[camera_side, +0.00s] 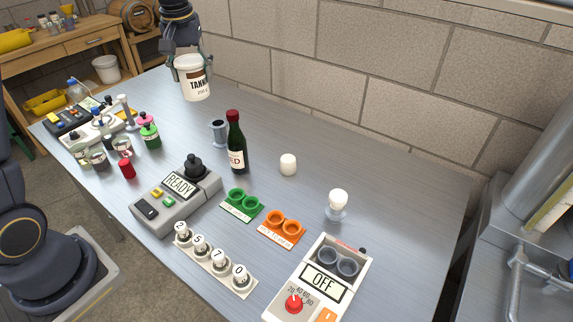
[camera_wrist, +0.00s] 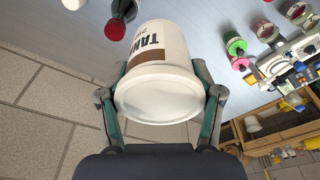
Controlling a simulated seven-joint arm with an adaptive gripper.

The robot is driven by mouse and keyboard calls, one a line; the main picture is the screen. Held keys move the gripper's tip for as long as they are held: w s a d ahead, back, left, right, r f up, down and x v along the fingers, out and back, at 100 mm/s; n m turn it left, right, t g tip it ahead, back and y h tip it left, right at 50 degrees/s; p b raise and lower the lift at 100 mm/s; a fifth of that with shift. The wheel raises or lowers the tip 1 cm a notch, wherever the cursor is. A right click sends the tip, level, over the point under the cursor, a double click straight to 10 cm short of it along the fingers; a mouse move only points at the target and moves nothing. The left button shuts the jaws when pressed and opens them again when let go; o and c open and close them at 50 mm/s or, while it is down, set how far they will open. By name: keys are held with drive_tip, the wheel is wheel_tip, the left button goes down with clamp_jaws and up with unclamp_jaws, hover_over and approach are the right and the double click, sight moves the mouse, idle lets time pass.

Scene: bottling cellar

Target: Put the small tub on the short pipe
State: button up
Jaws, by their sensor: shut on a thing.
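My gripper (camera_side: 188,66) is at the back of the bench, near the wall, shut on the small tub (camera_side: 195,84). The tub is white with a brown band and reads TANN. It is held upright or nearly so, seemingly above the bench. In the wrist view the tub (camera_wrist: 155,72) sits between both fingers (camera_wrist: 160,100).
A dark wine bottle (camera_side: 236,145) stands close to the right of the pipe. A READY device (camera_side: 178,195) is in front. Pink and green jars (camera_side: 150,136) stand to the left. The brick wall (camera_side: 360,75) runs behind.

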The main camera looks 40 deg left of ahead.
drive_tip(key=s+a+n, duration=0.2)
drive_tip(key=a, duration=0.4)
hover_over(218, 122)
drive_tip(key=shift+m, duration=0.3)
drive_tip(key=f, duration=1.4)
drive_tip(key=shift+s+d+f, duration=0.1)
drive_tip(key=shift+s+f, duration=0.1)
drive_tip(key=shift+f, duration=0.05)
drive_tip(key=shift+w+f, duration=0.2)
drive_tip(key=shift+f, duration=1.55)
drive_tip(key=o, duration=1.4)
drive_tip(key=shift+f, duration=0.15)
